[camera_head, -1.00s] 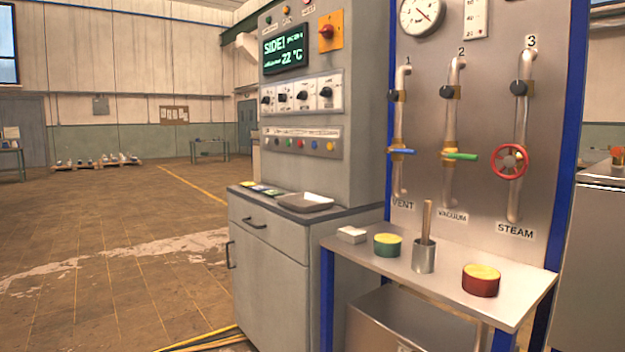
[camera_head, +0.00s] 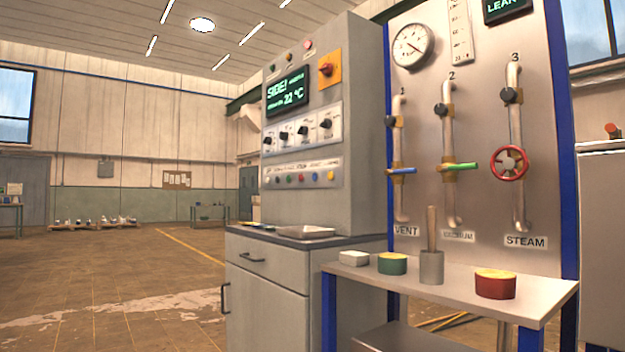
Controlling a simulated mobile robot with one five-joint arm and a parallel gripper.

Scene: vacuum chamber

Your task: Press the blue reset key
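The grey control cabinet (camera_head: 352,130) stands in the middle of the view, its sloped front facing left. A row of small coloured buttons runs along a pale strip (camera_head: 340,164) below the knobs. A small blue button (camera_head: 314,177) sits in this row between a red button (camera_head: 301,177) and a yellow one (camera_head: 330,175). The labels on the strip are too small to read, so I cannot tell whether the blue button is marked reset. My gripper is not in view, and nothing covers the button row.
Below the panel is a grey base cabinet (camera_head: 268,285) with a tray (camera_head: 306,232) on top. To the right, a metal bench (camera_head: 450,290) with pots stands before a valve panel (camera_head: 480,100). Open brown floor (camera_head: 70,290) lies to the left.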

